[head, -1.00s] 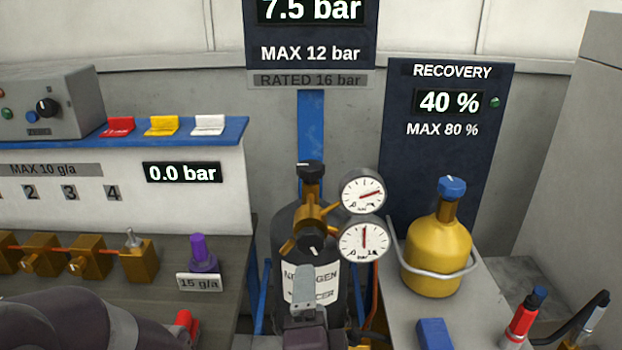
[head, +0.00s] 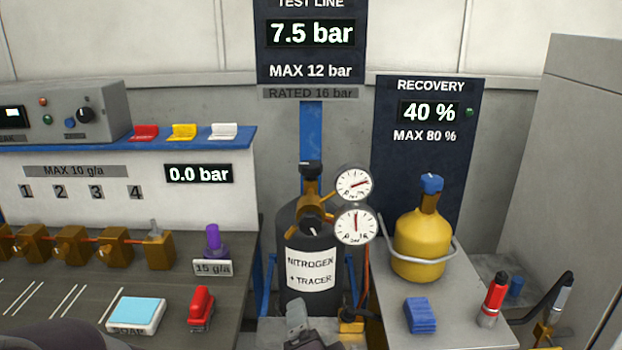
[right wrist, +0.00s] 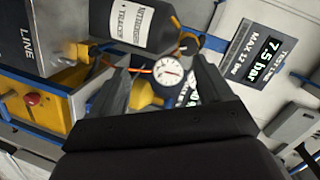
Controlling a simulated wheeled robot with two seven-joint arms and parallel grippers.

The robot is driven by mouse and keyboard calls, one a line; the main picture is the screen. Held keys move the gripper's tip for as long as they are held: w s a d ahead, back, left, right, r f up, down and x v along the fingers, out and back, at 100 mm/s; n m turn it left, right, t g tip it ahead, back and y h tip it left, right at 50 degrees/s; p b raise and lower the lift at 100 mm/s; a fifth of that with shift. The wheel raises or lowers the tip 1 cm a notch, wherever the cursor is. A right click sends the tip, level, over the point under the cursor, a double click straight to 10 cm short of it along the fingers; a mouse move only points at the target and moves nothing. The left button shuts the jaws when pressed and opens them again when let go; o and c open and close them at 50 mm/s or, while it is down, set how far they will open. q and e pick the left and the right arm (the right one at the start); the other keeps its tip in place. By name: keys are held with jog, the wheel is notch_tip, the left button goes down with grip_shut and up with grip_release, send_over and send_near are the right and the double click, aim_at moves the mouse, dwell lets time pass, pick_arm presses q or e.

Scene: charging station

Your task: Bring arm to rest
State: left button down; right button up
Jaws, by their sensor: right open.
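My right gripper (right wrist: 163,88) is open in the right wrist view, its two dark fingers apart with nothing held between them. A gauge (right wrist: 168,70) shows beyond the gap, apart from the fingers as far as I can tell. What seems to be the same gripper (head: 298,318) shows only in part at the bottom middle of the head view, in front of the black nitrogen bottle (head: 311,268). A dark link of my arm shows at the bottom left of the head view. My left gripper is out of view.
A yellow recovery cylinder (head: 420,245), blue block (head: 421,315) and red tool (head: 492,300) stand right.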

jog(key=s+d+f+n+g, duration=0.1)
jog(key=d+f+n+g, duration=0.7)
jog(key=f, duration=0.3)
jog(key=s+d+f+n+g+h, duration=0.25)
jog(key=s+d+f+g, duration=0.2)
jog(key=s+d, duration=0.4)
pick_arm(q)
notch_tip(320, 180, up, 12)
jog(key=p, duration=1.2)
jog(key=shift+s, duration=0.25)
pick_arm(e)
notch_tip(320, 180, up, 12)
jog(key=s+d+n+g, duration=0.1)
jog(key=d, duration=0.1)
jog(key=shift+g, duration=0.35)
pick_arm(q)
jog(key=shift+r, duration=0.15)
pick_arm(e)
jog(key=shift+y, duration=0.25)
